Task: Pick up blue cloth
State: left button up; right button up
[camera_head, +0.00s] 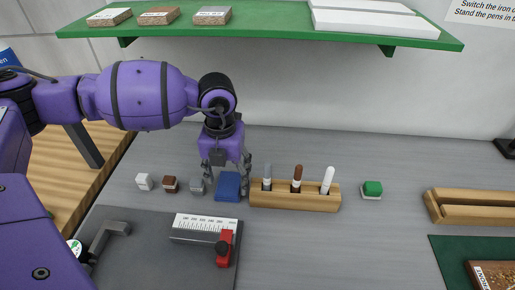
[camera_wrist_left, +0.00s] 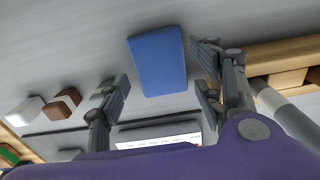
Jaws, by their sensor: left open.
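The blue cloth (camera_head: 228,187) lies on the grey table as a flat folded block, just left of the wooden pen holder. It also shows in the left wrist view (camera_wrist_left: 158,60), between and beyond the fingers. My left gripper (camera_head: 225,176) is above the cloth, pointing down. In the left wrist view its fingers (camera_wrist_left: 160,85) are spread wide, with nothing between them touching the cloth. My right gripper does not show in either view.
The pen holder (camera_head: 295,196) with three upright pens stands close to the cloth's right. Small white (camera_head: 144,181), brown (camera_head: 170,184) and grey (camera_head: 197,186) blocks sit to its left. A dark mat with a ruler (camera_head: 206,223) and red clamp (camera_head: 224,248) lies in front. A green shelf (camera_head: 270,33) hangs above.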

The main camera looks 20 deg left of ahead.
pick_arm(q)
notch_tip(320, 180, down, 2)
jog(key=shift+f, duration=0.1)
jog(key=c, duration=0.8)
